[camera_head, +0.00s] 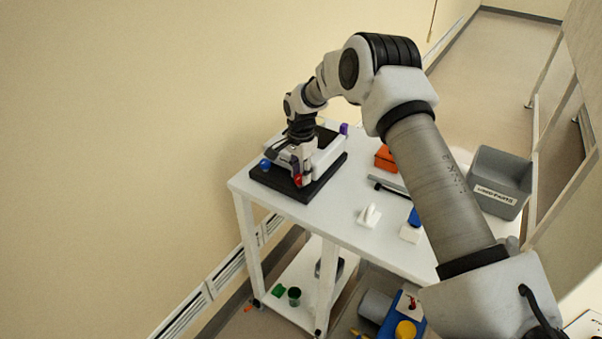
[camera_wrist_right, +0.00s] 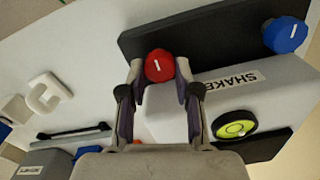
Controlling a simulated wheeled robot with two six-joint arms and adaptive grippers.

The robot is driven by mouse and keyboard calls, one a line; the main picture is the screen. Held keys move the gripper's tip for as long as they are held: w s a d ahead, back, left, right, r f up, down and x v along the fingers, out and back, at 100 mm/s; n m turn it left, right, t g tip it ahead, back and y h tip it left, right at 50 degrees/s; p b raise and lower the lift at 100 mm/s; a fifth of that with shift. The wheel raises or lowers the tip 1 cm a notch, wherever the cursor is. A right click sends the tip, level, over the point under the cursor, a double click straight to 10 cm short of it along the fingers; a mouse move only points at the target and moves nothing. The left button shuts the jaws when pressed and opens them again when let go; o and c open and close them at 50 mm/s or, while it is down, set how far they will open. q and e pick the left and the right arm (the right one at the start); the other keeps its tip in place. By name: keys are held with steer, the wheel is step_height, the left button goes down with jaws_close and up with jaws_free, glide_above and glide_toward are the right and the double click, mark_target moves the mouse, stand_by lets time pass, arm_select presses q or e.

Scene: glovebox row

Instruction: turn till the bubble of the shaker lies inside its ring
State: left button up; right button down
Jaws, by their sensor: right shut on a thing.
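The shaker (camera_head: 325,152) is a white box on a black base at the table's far left end; its labelled side also shows in the wrist view (camera_wrist_right: 215,92). A red knob (camera_wrist_right: 159,66) with a white line and a blue knob (camera_wrist_right: 285,35) sit along its black base. My right gripper (camera_wrist_right: 161,72) has one finger on each side of the red knob and is shut on it; it also shows in the head view (camera_head: 301,176). My left gripper is not in view.
A grey bin (camera_head: 500,181) stands at the right. A wall runs along the left.

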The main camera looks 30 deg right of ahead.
steer(key=shift+s+f+n, duration=0.15)
steer(key=shift+f+n, duration=0.05)
steer(key=shift+n, duration=0.1)
steer(key=n+p, duration=0.1)
steer(key=n, duration=0.4)
steer(key=shift+f, duration=0.1)
steer(key=n, duration=0.5)
steer(key=shift+a, duration=0.1)
steer(key=shift+n, duration=0.3)
steer(key=c, duration=0.8)
jaws_free()
steer(key=shift+w, duration=0.25)
steer(key=shift+r, duration=0.3)
